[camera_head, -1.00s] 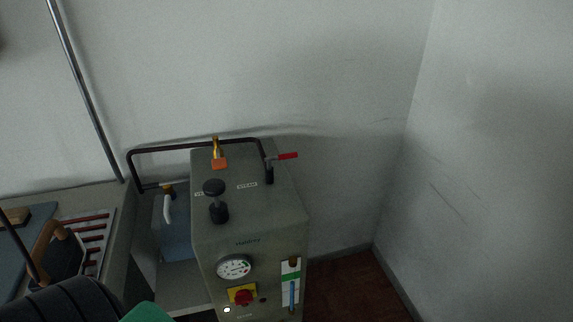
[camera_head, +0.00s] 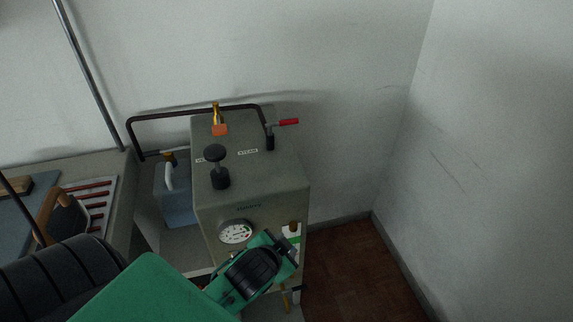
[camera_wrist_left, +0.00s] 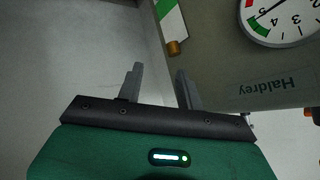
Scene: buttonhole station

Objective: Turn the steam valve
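A grey boiler (camera_head: 250,182) stands by the wall. On its top is a valve with a red-handled lever (camera_head: 288,122) on a dark stem, pointing right, with a small white label beside it that I cannot read clearly. A black knob (camera_head: 215,152) on a stem stands on the top's front left. My left gripper (camera_head: 288,246) is in front of the boiler's front face, below and apart from the red lever. In the wrist view its two fingers (camera_wrist_left: 159,82) are spread with nothing between them. My right gripper is not in view.
The pressure gauge (camera_head: 236,232) and a green-and-white sight glass (camera_head: 291,236) are on the boiler front; my arm hides the red switch. A dark rail (camera_head: 190,113) runs behind, and an orange-capped brass fitting (camera_head: 219,128) stands on top. An iron (camera_head: 62,218) sits left. Free floor lies right.

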